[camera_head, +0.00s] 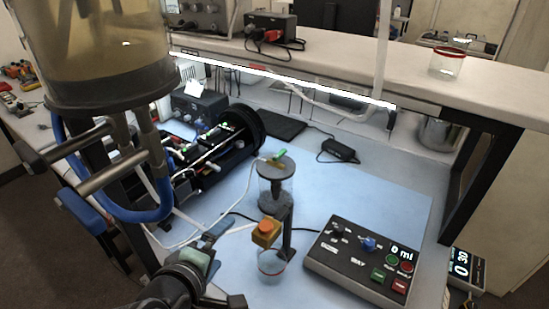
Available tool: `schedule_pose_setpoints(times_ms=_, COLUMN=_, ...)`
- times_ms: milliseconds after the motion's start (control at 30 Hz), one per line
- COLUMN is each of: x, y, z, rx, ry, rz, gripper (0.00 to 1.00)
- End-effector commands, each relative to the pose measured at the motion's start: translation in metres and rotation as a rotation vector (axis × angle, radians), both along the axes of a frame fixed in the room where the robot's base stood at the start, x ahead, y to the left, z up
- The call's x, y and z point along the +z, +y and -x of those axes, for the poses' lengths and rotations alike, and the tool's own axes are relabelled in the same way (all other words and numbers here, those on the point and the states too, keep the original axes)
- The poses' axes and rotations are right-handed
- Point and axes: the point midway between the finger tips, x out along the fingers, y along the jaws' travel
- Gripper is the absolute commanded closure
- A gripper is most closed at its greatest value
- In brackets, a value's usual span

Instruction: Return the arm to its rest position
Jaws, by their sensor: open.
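My gripper (226,264) is at the lower left of centre, over the front of the blue mat (385,195). Its dark wrist comes in from the bottom edge. The jaws are spread and I see nothing held between them. To their right, a yellow-orange block with an orange knob (265,232) sits by a dark upright post. A clear cup (271,268) stands below the block, close to the gripper. Behind is a clear cylinder with a dark lid (276,170), with a small green piece on top. My arm's rest position is not marked in view.
A control box (365,262) with buttons and a "0 ml" display stands at right. A large clear vessel (100,50) with pipes and blue hose fills the upper left. A black cylindrical apparatus (215,150) lies behind. A raised shelf (350,70) crosses the back.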

Motion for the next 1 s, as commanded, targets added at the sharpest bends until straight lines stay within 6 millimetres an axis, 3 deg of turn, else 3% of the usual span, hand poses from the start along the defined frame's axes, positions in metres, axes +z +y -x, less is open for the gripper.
schedule_pose_setpoints(times_ms=33, x=0.031, y=-0.017, z=-0.015, rx=-0.071, ry=-0.088, rz=-0.178, gripper=0.0)
schedule_pose_setpoints(times_ms=200, x=0.125, y=-0.06, z=-0.04, rx=-0.212, ry=-0.35, rz=-0.745, gripper=0.0)
schedule_pose_setpoints(times_ms=400, x=0.232, y=-0.108, z=-0.032, rx=-0.232, ry=-0.595, rz=-1.278, gripper=0.0)
schedule_pose_setpoints(times_ms=567, x=0.325, y=-0.099, z=-0.007, rx=-0.027, ry=-0.845, rz=-1.3, gripper=0.0)
schedule_pose_setpoints(times_ms=700, x=0.399, y=-0.098, z=0.034, rx=0.143, ry=-1.061, rz=-1.318, gripper=0.0)
schedule_pose_setpoints(times_ms=833, x=0.446, y=-0.098, z=0.071, rx=0.269, ry=-1.215, rz=-1.323, gripper=0.0)
schedule_pose_setpoints(times_ms=1000, x=0.469, y=-0.098, z=0.095, rx=0.341, ry=-1.301, rz=-1.322, gripper=0.0)
